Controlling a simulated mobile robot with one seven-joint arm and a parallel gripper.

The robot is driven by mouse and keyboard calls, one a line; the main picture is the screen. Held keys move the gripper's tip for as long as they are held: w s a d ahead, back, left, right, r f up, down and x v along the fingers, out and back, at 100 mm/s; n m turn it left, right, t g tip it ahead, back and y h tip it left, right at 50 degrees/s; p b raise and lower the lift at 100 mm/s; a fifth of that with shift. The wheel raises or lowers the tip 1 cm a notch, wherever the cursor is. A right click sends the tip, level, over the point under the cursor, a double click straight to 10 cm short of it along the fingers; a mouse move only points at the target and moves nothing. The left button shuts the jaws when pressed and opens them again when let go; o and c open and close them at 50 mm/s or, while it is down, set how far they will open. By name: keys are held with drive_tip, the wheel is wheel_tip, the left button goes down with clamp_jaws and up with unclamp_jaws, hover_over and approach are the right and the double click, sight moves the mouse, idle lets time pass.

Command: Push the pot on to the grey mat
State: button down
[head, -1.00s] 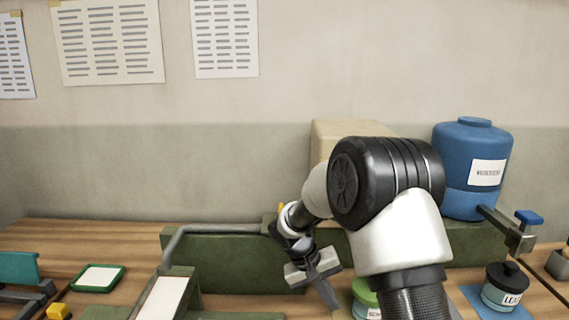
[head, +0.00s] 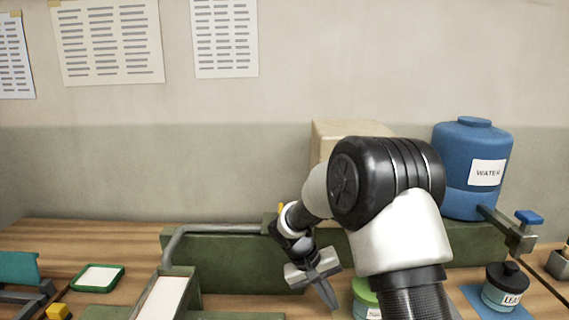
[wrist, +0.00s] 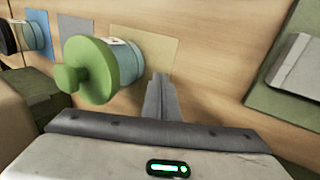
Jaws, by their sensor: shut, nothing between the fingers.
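The pot (wrist: 122,62) has a green lid with a round knob and a pale teal body with a white label. In the wrist view it stands at the left edge of a tan mat (wrist: 160,50). In the head view the pot (head: 365,299) is partly hidden by my arm. The grey mat (wrist: 73,27) shows in the wrist view just left of the pot, partly covered by it; the head view does not show it. My gripper (wrist: 160,84) is shut and empty, low on the pot's right side, with a small gap seeming to separate them. In the head view my gripper (head: 330,298) is left of the pot.
A black-lidded pot (head: 505,288) stands on a blue mat (head: 470,295) to the right. A blue water container (head: 465,165) sits on the green ledge (head: 235,265) behind. A green frame with a white panel (wrist: 290,65) lies right of my gripper.

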drive_tip(key=shift+f, duration=0.15)
drive_tip(key=shift+f+b, duration=1.15)
drive_tip(key=shift+f, duration=0.05)
drive_tip(key=shift+r, duration=0.15)
drive_tip(key=shift+r, duration=0.1)
drive_tip(key=shift+r+p, duration=0.35)
drive_tip(key=shift+d, duration=0.1)
